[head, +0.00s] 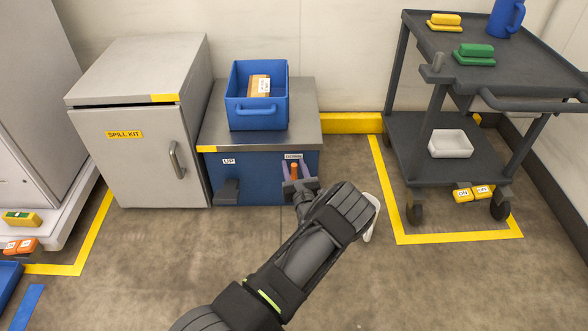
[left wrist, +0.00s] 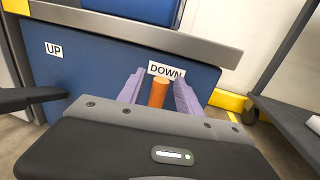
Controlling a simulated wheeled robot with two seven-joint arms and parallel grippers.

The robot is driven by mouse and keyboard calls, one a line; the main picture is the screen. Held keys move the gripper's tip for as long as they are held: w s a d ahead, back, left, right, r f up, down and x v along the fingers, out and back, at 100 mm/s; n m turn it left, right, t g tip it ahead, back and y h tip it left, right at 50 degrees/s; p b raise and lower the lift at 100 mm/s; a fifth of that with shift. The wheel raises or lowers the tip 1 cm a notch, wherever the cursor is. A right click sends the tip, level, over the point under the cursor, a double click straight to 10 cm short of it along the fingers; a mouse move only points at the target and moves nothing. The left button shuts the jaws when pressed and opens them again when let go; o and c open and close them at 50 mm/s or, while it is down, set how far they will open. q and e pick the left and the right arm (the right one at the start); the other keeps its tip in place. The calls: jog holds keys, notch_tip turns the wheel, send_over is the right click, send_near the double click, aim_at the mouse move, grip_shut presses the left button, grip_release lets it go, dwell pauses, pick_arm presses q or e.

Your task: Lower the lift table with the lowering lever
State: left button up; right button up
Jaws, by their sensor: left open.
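The lift table (head: 308,128) has a grey top and a blue body with UP and DOWN labels, and it carries a blue crate. The orange lowering lever (left wrist: 159,93) stands below the DOWN label (left wrist: 166,70); in the head view the lever (head: 294,171) shows just past my gripper. My left gripper (head: 293,172) is open, and in the left wrist view its two purple fingers (left wrist: 158,88) stand on either side of the lever. I cannot tell whether they touch it. A dark pedal (head: 228,190) sits below the UP label. My right gripper is not in view.
A grey spill kit cabinet (head: 140,140) stands close on the left. A dark cart (head: 460,160) with a white bin stands on the right inside yellow floor tape. The blue crate (head: 257,115) holds a brown box. The floor in front is mostly clear.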

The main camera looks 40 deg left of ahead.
pick_arm(q)
jog(key=shift+c, duration=0.2)
grip_shut()
dwell(1.1)
